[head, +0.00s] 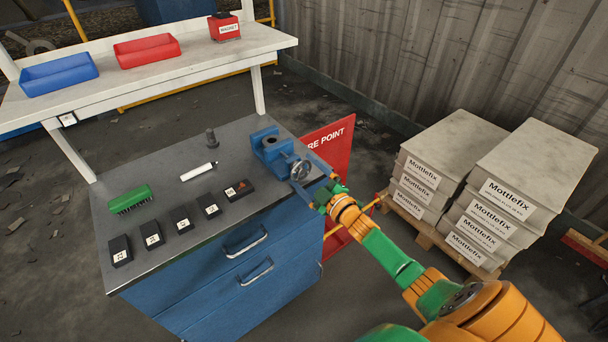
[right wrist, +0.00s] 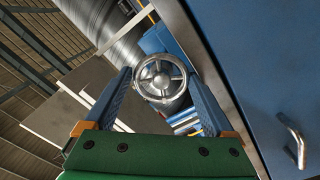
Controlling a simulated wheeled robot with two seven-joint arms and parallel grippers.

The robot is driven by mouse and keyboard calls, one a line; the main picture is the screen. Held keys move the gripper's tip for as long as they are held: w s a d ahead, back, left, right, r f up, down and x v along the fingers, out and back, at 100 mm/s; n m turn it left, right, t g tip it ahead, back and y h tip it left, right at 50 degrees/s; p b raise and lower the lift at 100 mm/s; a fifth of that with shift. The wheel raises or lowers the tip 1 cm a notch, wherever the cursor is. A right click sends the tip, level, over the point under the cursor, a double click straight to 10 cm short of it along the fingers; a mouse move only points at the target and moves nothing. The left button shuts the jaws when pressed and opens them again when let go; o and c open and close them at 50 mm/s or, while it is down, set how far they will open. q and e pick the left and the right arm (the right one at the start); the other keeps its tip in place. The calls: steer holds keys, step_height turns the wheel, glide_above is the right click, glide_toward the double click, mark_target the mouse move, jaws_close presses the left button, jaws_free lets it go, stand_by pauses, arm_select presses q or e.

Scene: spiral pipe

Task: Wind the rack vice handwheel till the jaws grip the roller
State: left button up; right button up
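A blue vice (head: 272,150) stands on the grey bench top at its right edge. Its silver spoked handwheel (head: 300,170) faces the front right and also shows in the right wrist view (right wrist: 160,77). A small pale piece (head: 270,142) shows at the vice jaws; I cannot tell whether it is the roller, or how wide the jaws are apart. My right gripper (head: 322,192) is just in front of the handwheel. In the right wrist view its blue fingers are apart, one on each side of the wheel; I cannot tell whether they touch it. My left gripper is out of view.
The bench (head: 180,240) holds a green brush (head: 130,198), a white cylinder (head: 198,172), a dark upright piece (head: 211,140) and several black labelled blocks.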

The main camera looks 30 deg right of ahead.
steer(key=shift+w, duration=0.15)
steer(key=c, duration=1)
steer(key=m, duration=0.3)
steer(key=shift+w+r+p, duration=0.15)
steer(key=shift+p, duration=0.2)
steer(key=m, duration=0.3)
steer(key=shift+w+m, duration=0.1)
steer(key=shift+m, duration=0.2)
steer(key=o, duration=1.2)
steer(key=shift+w+f+m, duration=0.1)
steer(key=shift+f+m, duration=0.15)
steer(key=shift+m, duration=0.15)
steer(key=shift+o, duration=0.5)
steer(key=shift+w+f, duration=0.25)
steer(key=shift+w, duration=0.05)
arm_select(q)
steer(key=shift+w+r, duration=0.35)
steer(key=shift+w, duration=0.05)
